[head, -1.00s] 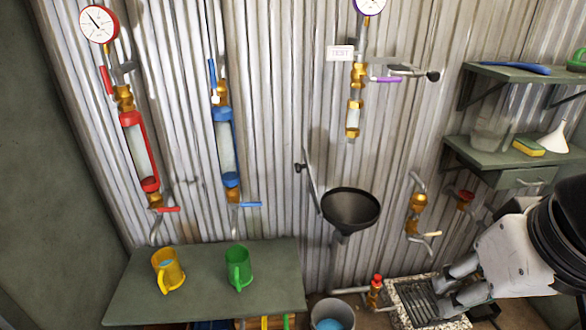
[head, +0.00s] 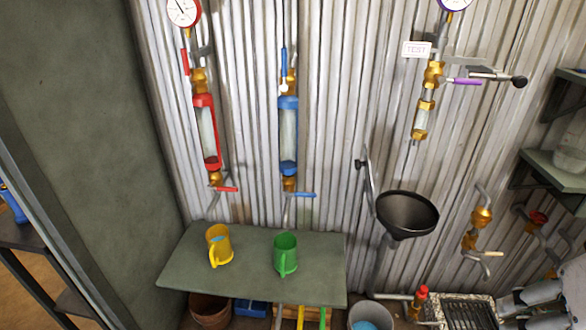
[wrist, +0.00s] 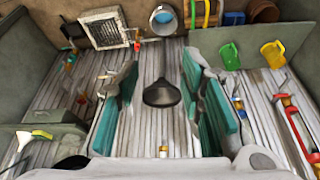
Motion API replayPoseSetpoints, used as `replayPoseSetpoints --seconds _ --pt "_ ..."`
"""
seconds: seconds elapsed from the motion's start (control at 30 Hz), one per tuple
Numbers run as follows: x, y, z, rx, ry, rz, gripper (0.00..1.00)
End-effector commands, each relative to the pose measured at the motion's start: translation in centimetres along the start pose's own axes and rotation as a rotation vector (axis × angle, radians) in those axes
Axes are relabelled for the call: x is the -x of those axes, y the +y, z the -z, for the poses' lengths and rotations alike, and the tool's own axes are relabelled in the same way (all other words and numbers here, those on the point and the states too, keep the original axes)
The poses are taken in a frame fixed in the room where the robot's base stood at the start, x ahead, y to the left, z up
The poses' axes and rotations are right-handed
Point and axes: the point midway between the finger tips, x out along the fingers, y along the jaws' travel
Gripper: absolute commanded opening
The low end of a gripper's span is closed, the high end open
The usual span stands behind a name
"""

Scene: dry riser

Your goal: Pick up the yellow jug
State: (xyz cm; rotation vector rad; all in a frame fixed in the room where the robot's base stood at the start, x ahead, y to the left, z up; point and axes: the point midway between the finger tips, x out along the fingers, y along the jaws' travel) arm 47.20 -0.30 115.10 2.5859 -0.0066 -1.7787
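The yellow jug (head: 219,246) stands upright on the left part of a green table (head: 322,272), with something blue inside it. Its handle faces the front of the table. It also shows in the wrist view (wrist: 273,54), at the upper right, where the picture is upside down. My gripper (wrist: 160,62) is open and empty, its two teal-padded fingers wide apart. The jug lies outside the fingers, well beyond the right one. In the head view only part of my gripper shows at the lower right edge, far to the right of the jug.
A green jug (head: 285,256) stands just right of the yellow one. A black funnel (head: 407,213), a grey bucket (head: 370,318) and a drain grate (head: 468,313) are further right. Red (head: 207,135) and blue (head: 288,140) tubes hang on the corrugated wall behind the table.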

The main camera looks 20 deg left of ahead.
Motion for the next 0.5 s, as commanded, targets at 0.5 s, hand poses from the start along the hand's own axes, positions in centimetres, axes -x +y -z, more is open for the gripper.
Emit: replayPoseSetpoints --seconds 0.5 --pt "-13.3 -13.0 11.3 -0.155 -0.14 0.263 0.36"
